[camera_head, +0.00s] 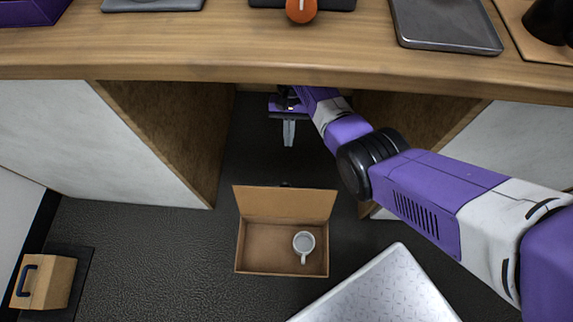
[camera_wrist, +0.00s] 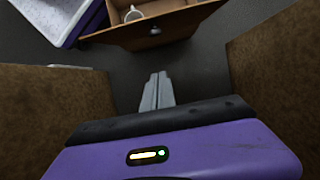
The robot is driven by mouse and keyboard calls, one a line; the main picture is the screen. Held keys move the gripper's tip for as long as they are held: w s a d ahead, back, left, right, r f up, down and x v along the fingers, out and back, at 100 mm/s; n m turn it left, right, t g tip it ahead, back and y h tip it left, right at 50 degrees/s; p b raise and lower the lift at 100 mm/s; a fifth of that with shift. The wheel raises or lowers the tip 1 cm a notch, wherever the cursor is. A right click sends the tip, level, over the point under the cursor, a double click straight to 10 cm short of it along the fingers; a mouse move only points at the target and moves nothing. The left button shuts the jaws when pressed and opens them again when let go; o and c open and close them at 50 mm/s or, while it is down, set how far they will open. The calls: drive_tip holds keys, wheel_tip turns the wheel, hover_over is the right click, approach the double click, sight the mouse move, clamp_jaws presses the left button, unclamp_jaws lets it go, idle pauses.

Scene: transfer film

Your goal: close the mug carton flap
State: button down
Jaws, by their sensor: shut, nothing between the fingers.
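An open brown carton (camera_head: 242,262) sits on the dark floor in front of the desk opening. A white mug (camera_head: 304,241) stands inside it, towards the right; the mug also shows in the wrist view (camera_wrist: 132,14). The carton flap (camera_head: 286,205) stands raised along the far side, with a small dark knob on its outer face. In the wrist view the flap (camera_wrist: 130,36) is at the top, knob facing me. My gripper (camera_head: 289,145) is under the desk, beyond the flap and apart from it. Its fingers (camera_wrist: 158,75) are together and empty.
The wooden desk top (camera_head: 230,50) spans overhead, holding trays and an orange object (camera_head: 301,10). Brown inner panels flank the opening left (camera_head: 175,135) and right (camera_head: 390,110). A tan box with a dark handle (camera_head: 45,282) stands at far left. Floor between gripper and flap is clear.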

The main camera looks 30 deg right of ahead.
drive_tip(key=s+a+f+b, duration=0.2)
drive_tip(key=s+a+f, duration=0.2)
drive_tip(key=s+f, duration=0.2)
drive_tip(key=shift+b+x, duration=0.35)
drive_tip(key=shift+x, duration=1)
drive_tip(key=shift+w+a, duration=0.1)
